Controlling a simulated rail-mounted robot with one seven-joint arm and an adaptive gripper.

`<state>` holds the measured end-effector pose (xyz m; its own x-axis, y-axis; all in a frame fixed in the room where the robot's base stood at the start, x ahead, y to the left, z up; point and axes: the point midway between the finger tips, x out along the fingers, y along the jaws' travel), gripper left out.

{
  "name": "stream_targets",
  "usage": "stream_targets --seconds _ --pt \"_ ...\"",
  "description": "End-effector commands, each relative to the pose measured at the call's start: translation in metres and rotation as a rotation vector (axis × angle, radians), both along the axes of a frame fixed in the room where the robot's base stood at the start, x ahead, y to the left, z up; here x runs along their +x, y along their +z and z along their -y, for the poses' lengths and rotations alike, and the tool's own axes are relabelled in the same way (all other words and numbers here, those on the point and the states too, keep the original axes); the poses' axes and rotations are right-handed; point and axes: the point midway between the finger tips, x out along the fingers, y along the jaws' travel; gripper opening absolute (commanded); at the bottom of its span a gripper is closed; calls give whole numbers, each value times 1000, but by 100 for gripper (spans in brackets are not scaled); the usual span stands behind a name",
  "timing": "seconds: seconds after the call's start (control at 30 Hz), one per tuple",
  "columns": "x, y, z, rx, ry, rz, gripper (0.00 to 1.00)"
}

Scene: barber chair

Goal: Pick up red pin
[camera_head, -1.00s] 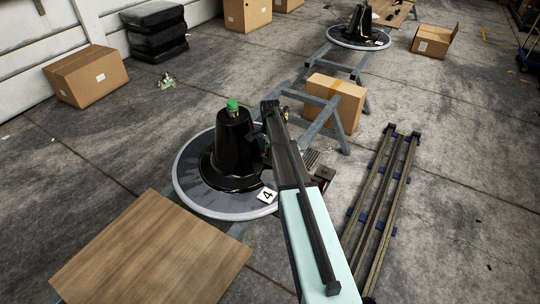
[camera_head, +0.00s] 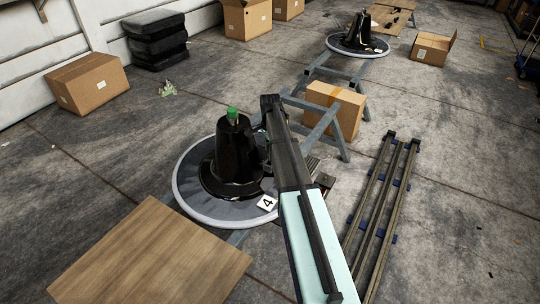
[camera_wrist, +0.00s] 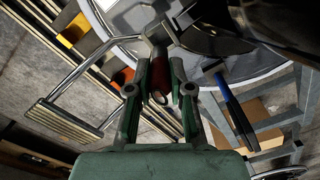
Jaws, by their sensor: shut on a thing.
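In the wrist view, my gripper (camera_wrist: 166,78) has its green fingers close together around a dark red pin (camera_wrist: 158,80). The metal fork of the chair's footrest frame (camera_wrist: 160,32) is just beyond the fingertips. In the head view my arm reaches over to the right side of the black chair base (camera_head: 236,158), and it hides my gripper and the pin there.
A round grey platform (camera_head: 200,207) carries the base. In the wrist view, an orange-brown cylinder (camera_wrist: 122,77) is left of the fingers, a yellow one (camera_wrist: 75,28) farther left, and a blue-handled hammer (camera_wrist: 232,105) right. A wooden board (camera_head: 150,255) lies in front.

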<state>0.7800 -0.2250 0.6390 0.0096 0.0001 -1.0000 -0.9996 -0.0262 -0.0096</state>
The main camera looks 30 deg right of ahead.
Motion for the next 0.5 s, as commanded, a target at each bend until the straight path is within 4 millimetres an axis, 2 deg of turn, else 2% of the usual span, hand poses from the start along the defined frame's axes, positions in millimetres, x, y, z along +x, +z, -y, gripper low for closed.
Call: stream_targets --seconds 0.03,0.3,0.5 --pt "0 14 0 -1 0 2 0" --pt "1 82 0 -1 0 3 0" --pt "1 118 0 0 0 1 0"
